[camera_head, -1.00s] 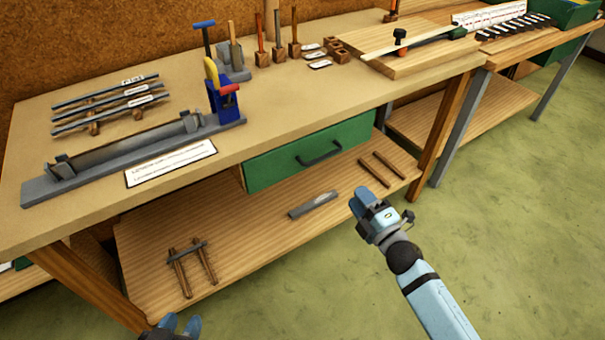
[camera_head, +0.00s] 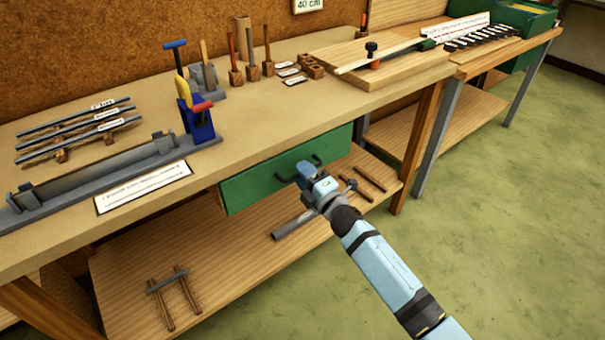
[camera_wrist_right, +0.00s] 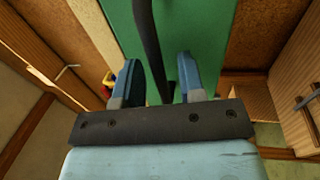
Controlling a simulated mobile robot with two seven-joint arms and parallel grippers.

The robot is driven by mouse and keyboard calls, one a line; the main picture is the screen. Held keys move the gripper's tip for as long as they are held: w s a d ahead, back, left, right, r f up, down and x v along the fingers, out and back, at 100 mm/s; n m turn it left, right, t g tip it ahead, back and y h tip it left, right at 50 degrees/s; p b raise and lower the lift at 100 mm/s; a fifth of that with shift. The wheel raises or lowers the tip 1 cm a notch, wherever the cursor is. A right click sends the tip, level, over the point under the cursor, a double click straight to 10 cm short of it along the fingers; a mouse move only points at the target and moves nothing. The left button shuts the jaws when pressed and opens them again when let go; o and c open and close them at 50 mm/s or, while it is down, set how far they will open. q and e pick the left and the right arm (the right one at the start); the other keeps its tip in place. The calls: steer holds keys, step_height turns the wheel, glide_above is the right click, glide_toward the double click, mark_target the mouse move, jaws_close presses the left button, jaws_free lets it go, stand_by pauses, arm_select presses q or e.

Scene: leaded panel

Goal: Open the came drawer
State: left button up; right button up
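The came drawer is the green drawer (camera_head: 250,186) under the workbench top; its front also fills the middle of the right wrist view (camera_wrist_right: 205,30). Its dark bar handle (camera_head: 284,178) is partly hidden behind my right gripper (camera_head: 304,170). In the right wrist view the handle (camera_wrist_right: 150,45) runs lengthwise between the two blue fingertips of the gripper (camera_wrist_right: 156,80). The fingers are apart, with visible gaps on both sides of the handle. The drawer looks closed, its front beneath the bench edge. My left gripper is not in view.
The bench top (camera_head: 270,115) carries a grey channel fixture (camera_head: 100,175), a blue and yellow lead vise (camera_head: 196,110) and tools in wooden blocks. A lower shelf (camera_head: 235,255) holds a grey bar (camera_head: 292,224) and wooden sticks. Open floor lies at the right.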

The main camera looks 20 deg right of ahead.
steer(key=shift+w+a, duration=0.1)
steer(key=shift+w, duration=0.25)
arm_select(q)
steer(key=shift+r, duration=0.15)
arm_select(e)
jaws_close()
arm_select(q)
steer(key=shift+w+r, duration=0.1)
arm_select(e)
steer(key=shift+s, duration=0.1)
